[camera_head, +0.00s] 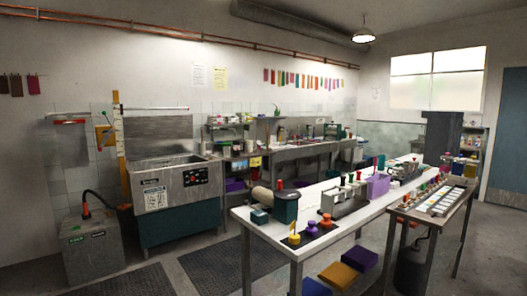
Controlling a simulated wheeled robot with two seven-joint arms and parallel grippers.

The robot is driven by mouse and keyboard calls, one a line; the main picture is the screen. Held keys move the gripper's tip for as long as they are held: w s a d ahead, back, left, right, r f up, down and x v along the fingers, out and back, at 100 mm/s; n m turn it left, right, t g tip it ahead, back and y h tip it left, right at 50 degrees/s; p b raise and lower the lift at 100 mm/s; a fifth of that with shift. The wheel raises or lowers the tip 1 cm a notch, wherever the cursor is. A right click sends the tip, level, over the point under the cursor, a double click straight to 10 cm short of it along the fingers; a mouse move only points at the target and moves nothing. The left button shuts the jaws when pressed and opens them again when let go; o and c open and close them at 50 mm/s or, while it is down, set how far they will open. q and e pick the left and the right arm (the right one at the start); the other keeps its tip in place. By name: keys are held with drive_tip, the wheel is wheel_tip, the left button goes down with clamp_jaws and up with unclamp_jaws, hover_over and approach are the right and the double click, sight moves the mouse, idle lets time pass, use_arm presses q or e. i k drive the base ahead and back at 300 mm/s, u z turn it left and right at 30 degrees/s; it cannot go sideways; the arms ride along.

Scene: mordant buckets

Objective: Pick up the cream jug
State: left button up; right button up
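I cannot make out a cream jug for certain in the head view. A cream-tan cylinder (262,196) lies on the near left end of the long white table (340,226), beside a dark green container (286,207). I cannot tell whether it is a jug or a roll. Small pale items (238,119) stand on the back shelf, too small to identify. Neither of my grippers shows in this view.
A steel sink unit (172,190) stands left against the back wall, with a grey box (92,250) beside it. Dark mats (225,270) lie on the floor before it. A narrow side table (428,216) stands close to the white table's right. Yellow (338,275) and purple blocks lie low beneath.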

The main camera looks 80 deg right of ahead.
sight(248, 143)
drive_tip(key=z, duration=1.85)
drive_tip(key=i, duration=5.2)
drive_tip(key=z, duration=2.65)
